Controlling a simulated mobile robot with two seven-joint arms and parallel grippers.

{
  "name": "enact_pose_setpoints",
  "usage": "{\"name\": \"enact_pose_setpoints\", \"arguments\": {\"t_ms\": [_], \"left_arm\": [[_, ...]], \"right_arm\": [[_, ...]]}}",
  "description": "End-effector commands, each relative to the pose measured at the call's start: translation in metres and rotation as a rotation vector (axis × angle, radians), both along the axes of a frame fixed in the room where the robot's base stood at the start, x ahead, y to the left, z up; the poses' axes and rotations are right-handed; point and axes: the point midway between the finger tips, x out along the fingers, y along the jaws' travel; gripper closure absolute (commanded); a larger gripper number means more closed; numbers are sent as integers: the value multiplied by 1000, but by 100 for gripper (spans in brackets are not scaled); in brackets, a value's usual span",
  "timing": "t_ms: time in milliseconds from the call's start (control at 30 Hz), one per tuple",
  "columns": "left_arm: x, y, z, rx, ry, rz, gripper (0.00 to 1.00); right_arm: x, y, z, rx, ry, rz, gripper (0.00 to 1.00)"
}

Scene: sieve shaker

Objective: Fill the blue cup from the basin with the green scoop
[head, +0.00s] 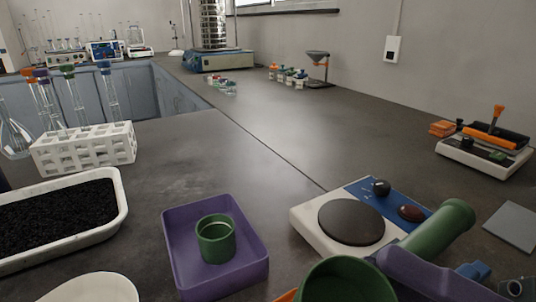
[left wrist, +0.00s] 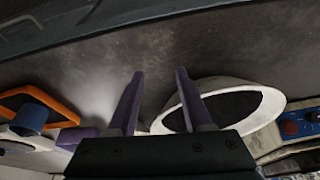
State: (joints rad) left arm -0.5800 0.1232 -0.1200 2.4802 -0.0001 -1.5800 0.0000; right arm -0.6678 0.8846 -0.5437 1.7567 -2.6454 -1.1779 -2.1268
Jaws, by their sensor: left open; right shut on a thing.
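The green scoop (head: 440,228) is at the lower right of the head view, its round bowl cut off by the bottom edge. My right gripper (head: 395,262), with purple fingers, is shut on it over the front of the bench. The white basin (head: 122,205) of black granules stands at the left. A blue cup-like thing (left wrist: 30,118), probably the blue cup, shows in the left wrist view at an orange-rimmed tray (left wrist: 60,106). My left gripper (left wrist: 157,100) is open and empty there, beside a white-rimmed round dish (left wrist: 275,100). I cannot see inside the blue cup.
A purple tray (head: 180,250) holds a green cup (head: 215,240). A white-and-blue plate device (head: 305,221) stands right of it. A white test tube rack (head: 85,150) is behind the basin. A white dish (head: 95,290) is at the front left.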

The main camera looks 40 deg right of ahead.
Motion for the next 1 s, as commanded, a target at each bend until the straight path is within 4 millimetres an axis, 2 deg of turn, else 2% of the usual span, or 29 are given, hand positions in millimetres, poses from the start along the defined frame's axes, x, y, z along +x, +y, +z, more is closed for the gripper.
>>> {"name": "enact_pose_setpoints", "arguments": {"t_ms": [167, 333, 533, 733, 1000], "left_arm": [[0, -2, 0, -5, 0, 4, 50], [0, -2, -23, -8, 0, 6, 50], [0, -2, -50, -8, 0, 6, 50], [4, -4, -48, -18, -38, 3, 50], [5, -4, -47, -15, -40, 1, 50]], "right_arm": [[0, 0, 0, 0, -4, 0, 100], [3, 0, -6, -1, -99, -1, 100], [8, 0, -4, -3, -260, -1, 100], [10, 0, 2, -4, -364, -1, 100], [10, 0, 4, -5, -373, -1, 100]]}}
